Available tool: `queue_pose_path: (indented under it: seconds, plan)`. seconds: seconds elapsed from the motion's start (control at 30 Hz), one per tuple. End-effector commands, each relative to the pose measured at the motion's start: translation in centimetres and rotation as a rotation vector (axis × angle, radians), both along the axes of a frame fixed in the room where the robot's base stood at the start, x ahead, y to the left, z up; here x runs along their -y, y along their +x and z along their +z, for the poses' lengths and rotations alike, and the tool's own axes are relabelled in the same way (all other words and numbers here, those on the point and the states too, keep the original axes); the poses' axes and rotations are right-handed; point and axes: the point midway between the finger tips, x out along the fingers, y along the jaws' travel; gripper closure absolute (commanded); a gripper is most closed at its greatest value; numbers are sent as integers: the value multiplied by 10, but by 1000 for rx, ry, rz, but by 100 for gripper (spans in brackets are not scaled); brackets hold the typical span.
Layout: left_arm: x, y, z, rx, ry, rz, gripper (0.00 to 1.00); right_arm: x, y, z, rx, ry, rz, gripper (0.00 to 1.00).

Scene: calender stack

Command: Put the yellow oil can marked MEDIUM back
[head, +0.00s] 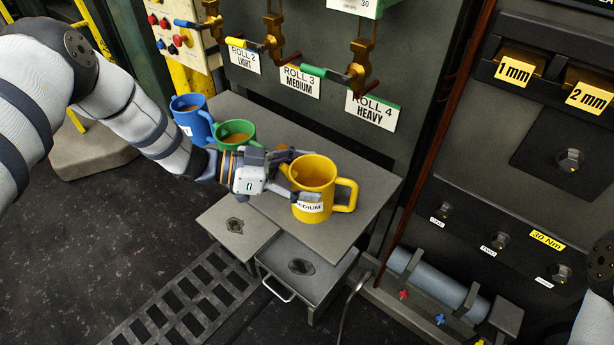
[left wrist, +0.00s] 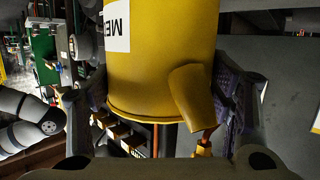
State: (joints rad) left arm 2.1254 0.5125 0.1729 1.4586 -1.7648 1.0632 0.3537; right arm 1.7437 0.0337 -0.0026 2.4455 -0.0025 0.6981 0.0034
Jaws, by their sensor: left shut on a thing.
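The yellow can (head: 322,177), shaped like a mug with a handle on its right and a white MEDIUM label on its front, is upright over the front right of the grey table (head: 345,231). My left gripper (head: 298,176) comes in from the left and is shut on it, one finger on each side. In the left wrist view the yellow can (left wrist: 150,75) fills the space between the fingers, with a yellow curved part sticking out toward the camera. I cannot tell if its base touches the table. My right gripper is out of view.
A green can (head: 235,130) and a blue can (head: 187,108) stand on the table left of my gripper. Behind are hanging valves (head: 357,68) over labels for ROLL 2 LIGHT, ROLL 3 MEDIUM (head: 299,80) and ROLL 4 HEAVY. A dark panel with yellow gauge blocks (head: 590,97) is at right.

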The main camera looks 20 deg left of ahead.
Motion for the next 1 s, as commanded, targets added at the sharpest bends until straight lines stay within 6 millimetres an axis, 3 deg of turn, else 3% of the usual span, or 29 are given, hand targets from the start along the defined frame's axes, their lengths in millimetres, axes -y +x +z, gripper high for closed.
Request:
queue_pose_path:
  seconds: [0.27, 0.3, 0.37, 0.77, 1.0]
  plan:
    - [0, 0, -1, 2, 1, -1, 86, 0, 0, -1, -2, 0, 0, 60]
    - [0, 0, -1, 0, 4, -1, 21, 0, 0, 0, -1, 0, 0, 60]
    - [-1, 0, -1, 2, 3, -1, 7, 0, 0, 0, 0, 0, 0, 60]
    - [-4, -1, 5, 4, 3, 1, 7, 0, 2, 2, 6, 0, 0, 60]
    - [-57, -26, 23, 5, 4, 2, 7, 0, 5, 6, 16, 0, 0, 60]
